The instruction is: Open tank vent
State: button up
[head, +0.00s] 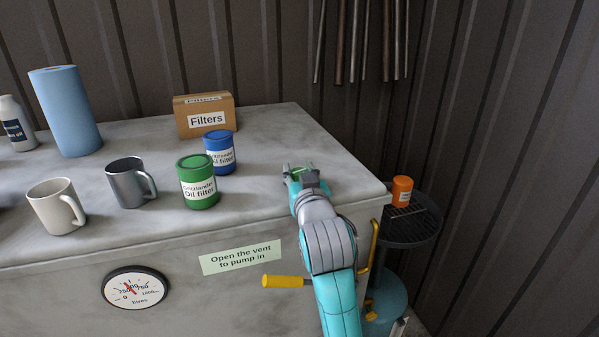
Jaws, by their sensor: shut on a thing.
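The tank (200,285) is a large grey block with a pale, flat top. A label (241,257) on its front reads "Open the vent to pump in". The fingers and wrist hide most of this part, so I cannot tell whether the vent is open or shut.
A green oil filter (199,183), a blue one (220,153), two mugs, a Filters box (205,116) and a blue roll (66,111) stand left of my gripper. A yellow handle (283,281) is beside my arm. An orange filter (401,192) sits on a black pan at right.

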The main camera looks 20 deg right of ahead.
jog(key=n+y, duration=0.1)
jog(key=y, duration=0.1)
jog(key=n+y, duration=0.2)
jog(key=y, duration=0.1)
jog(key=shift+d+n+y, duration=0.2)
jog(key=shift+n+y, duration=0.1)
jog(key=shift+a+n+g+y, duration=0.1)
jog(key=shift+n+g+y, duration=0.9)
jog(key=shift+n+y, duration=1.1)
jog(key=shift+y, duration=0.7)
jog(key=o, duration=1.2)
jog(key=shift+c, duration=0.2)
jog(key=shift+s, duration=0.1)
jog(key=v, duration=1.1)
jog(key=shift+s+d, duration=0.25)
jog(key=shift+d, duration=0.05)
